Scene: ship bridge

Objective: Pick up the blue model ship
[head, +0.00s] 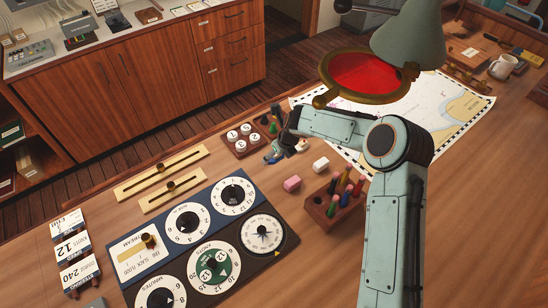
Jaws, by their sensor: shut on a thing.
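The blue model ship (272,157) shows as a small blue shape beside the end of my arm, over the wooden desk, at the middle of the head view. My gripper (280,147) is shut on it, with its fingers pointing down. The gripper's dark body and the arm link hide part of the ship. Whether the ship touches the desk or is just above it I cannot tell.
A block with numbered white discs (243,139) stands close to the left. Pink (292,184) and white (321,164) blocks lie in front. A wooden holder with coloured pegs (334,202) stands nearer. A dial panel (205,235), a chart (455,113) and a red-lit lamp (368,75) surround this area.

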